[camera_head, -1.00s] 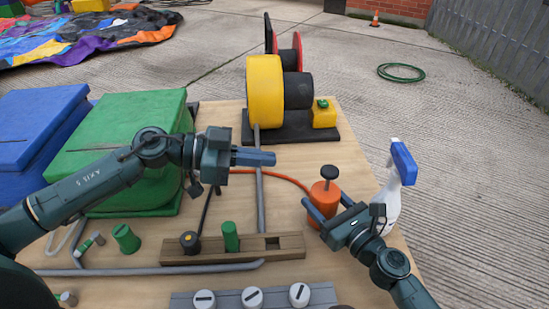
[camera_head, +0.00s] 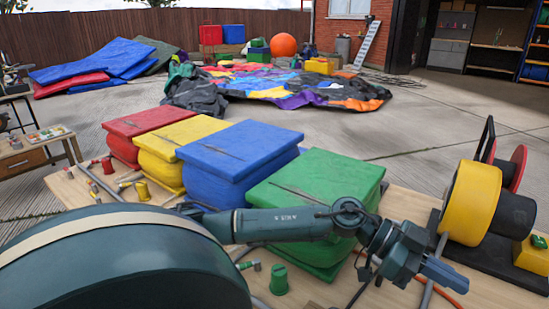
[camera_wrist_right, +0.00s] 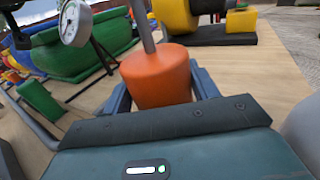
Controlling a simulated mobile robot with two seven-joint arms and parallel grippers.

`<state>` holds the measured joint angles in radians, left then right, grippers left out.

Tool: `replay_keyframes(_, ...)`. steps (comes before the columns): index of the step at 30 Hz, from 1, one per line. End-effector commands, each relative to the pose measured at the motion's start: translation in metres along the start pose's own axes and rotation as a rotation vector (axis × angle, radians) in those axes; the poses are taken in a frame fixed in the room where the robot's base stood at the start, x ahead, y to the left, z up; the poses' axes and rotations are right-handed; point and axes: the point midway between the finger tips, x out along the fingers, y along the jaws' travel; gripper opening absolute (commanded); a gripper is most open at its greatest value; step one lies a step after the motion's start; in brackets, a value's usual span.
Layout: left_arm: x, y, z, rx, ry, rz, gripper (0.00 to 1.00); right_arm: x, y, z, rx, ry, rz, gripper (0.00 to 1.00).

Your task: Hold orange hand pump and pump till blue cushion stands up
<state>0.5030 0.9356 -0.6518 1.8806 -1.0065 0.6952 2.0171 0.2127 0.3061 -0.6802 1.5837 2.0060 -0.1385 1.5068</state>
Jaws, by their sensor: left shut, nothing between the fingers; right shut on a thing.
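The orange hand pump (camera_wrist_right: 157,78) fills the middle of the right wrist view, its grey rod (camera_wrist_right: 143,25) rising out of its top. My right gripper (camera_wrist_right: 163,92) has a finger on each side of the pump body and is shut on it. The pump is outside the head view. The blue cushion (camera_head: 235,155) is a boxy block between the yellow and green ones in the head view, with a dark crease across its top. My left gripper (camera_head: 440,275) is shut and empty, in front of the green cushion, pointing right.
Red (camera_head: 150,120), yellow (camera_head: 180,135) and green (camera_head: 325,185) cushions share the bench with the blue one. A yellow-and-black blower (camera_head: 470,203) stands at the right. A round gauge (camera_wrist_right: 75,22) shows in the right wrist view. My left arm crosses before the cushions.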

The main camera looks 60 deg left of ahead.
Motion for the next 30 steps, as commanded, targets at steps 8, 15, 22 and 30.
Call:
replay_keyframes(8, 0.0, 0.0, 0.0, 0.0, 0.0, 0.0, 0.0, 0.0, 0.0, 0.0, 0.001, 0.0, 0.0, 0.6)
replay_keyframes(15, 0.0, 0.0, 0.0, 0.0, 0.0, 0.0, 0.0, 0.0, 0.0, 0.0, 0.0, 0.0, 0.0, 0.8)
replay_keyframes(22, 0.0, 0.0, 0.0, 0.0, 0.0, 0.0, 0.0, 0.0, 0.0, 0.0, 0.0, 0.0, 0.0, 0.84)
replay_keyframes(30, 0.0, 0.0, 0.0, 0.0, 0.0, 0.0, 0.0, -0.024, 0.0, -0.002, 0.001, 0.003, -0.001, 0.84)
